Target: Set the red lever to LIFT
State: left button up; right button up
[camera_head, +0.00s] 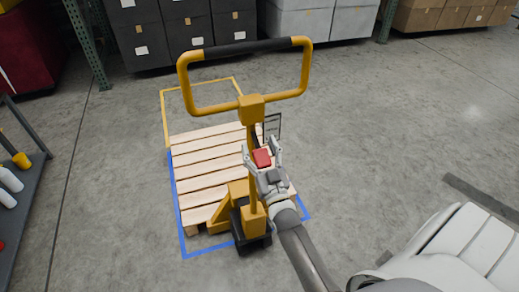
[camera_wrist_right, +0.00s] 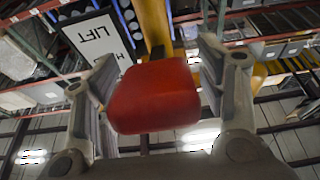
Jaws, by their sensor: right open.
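The red lever (camera_head: 262,158) sits on the upright post of a yellow pallet jack (camera_head: 252,108). In the right wrist view its red knob (camera_wrist_right: 155,95) fills the space between the fingers, with a dark stem behind it. My right gripper (camera_head: 262,154) is open, with one finger on each side of the knob; I see gaps beside it. A white sign (camera_wrist_right: 95,38) reading LIFT, with other letters partly cut off, is behind the left finger. The sign's frame also shows in the head view (camera_head: 272,127). My left gripper is not in view.
A wooden pallet (camera_head: 200,160) lies under the jack, inside blue and yellow floor lines. The jack's looped handle (camera_head: 183,75) rises above the lever. Dark bins (camera_head: 140,40) stand at the back, and a shelf with bottles (camera_head: 30,185) at the left.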

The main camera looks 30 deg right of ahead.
jog(key=shift+s, duration=0.1)
jog(key=v, duration=1.2)
jog(key=a+f+n+g+y, duration=0.1)
jog(key=a+f+g+y, duration=0.25)
jog(key=f, duration=1.05)
jog(key=s+a+f+n+g+y, duration=0.1)
jog(key=s+a+f+g, duration=0.2)
jog(key=f, duration=0.4)
jog(key=s+a+f+g, duration=0.1)
jog(key=s+f+g, duration=0.1)
jog(key=s+f, duration=0.45)
jog(key=s+a+f+n+g+y, duration=0.1)
jog(key=s+a+f+g, duration=0.15)
jog(key=f, duration=0.55)
jog(key=s+d+f+n+g, duration=0.1)
jog(key=s+f+g, duration=0.3)
jog(key=s, duration=0.8)
jog(key=s+d+f+n+g, duration=0.1)
jog(key=s+d+f+g, duration=0.1)
jog(key=s+f+g, duration=0.3)
jog(key=s+f, duration=0.4)
jog(key=s, duration=0.3)
jog(key=shift+f, duration=0.25)
